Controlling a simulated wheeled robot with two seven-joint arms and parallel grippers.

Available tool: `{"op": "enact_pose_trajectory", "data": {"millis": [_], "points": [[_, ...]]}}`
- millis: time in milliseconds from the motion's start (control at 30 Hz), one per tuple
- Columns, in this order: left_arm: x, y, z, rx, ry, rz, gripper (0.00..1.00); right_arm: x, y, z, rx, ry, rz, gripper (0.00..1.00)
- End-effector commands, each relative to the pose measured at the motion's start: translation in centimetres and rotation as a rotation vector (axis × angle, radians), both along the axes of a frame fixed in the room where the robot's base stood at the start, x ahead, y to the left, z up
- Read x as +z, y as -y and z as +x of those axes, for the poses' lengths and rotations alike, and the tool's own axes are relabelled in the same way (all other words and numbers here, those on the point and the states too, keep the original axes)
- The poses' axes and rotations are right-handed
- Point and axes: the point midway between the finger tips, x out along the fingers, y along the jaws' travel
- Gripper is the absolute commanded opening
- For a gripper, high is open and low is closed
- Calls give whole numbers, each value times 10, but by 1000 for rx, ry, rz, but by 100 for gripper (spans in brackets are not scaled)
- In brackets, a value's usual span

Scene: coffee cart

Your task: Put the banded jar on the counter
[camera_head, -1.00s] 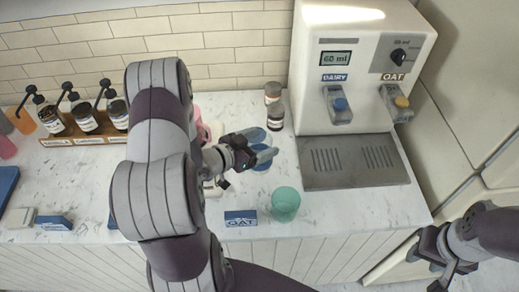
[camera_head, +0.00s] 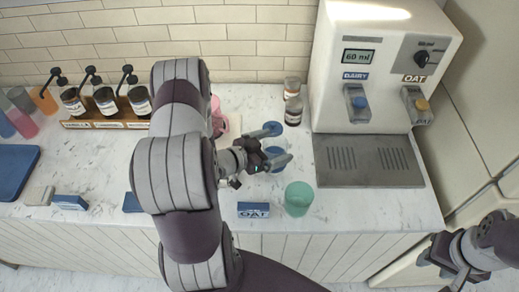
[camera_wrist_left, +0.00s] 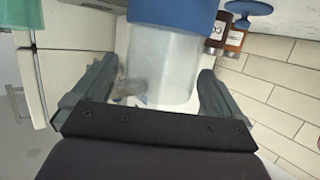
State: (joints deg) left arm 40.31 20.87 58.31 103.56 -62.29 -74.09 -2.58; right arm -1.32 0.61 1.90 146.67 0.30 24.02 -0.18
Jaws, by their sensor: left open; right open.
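A clear, frosted jar with a wide blue part (camera_wrist_left: 165,70) lies between the fingers of my left gripper in the left wrist view. In the head view its blue part (camera_head: 276,155) shows by the fingers of my left gripper (camera_head: 281,146), which is open and points right over the white counter (camera_head: 340,208). Whether the fingers touch the jar, and whether it rests on the counter, I cannot tell. My right gripper (camera_head: 446,266) is open and empty, low at the right beyond the counter's front edge.
A green cup (camera_head: 298,199) stands at the front edge beside an OAT label block (camera_head: 253,210). Brown bottles (camera_head: 293,110) stand behind the gripper. The milk dispenser (camera_head: 380,70) and its drip tray (camera_head: 368,160) are to the right. A pump bottle rack (camera_head: 105,124) is at the left.

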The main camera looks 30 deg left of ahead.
Motion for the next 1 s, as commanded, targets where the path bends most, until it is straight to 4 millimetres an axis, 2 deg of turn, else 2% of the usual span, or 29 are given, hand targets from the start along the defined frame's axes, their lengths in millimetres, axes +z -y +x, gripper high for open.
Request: {"op": "enact_pose_trajectory", "data": {"millis": [300,467,600,1000], "points": [[20,-29,-65,9,0,1,100,-9,0,0,0,0,0,43],[29,-38,-90,6,0,0,100,-11,0,0,0,0,0,43],[32,-40,-97,1,0,0,100,-11,0,0,0,0,0,43],[32,-40,-97,0,0,-1,100,-11,0,0,0,0,0,43]]}}
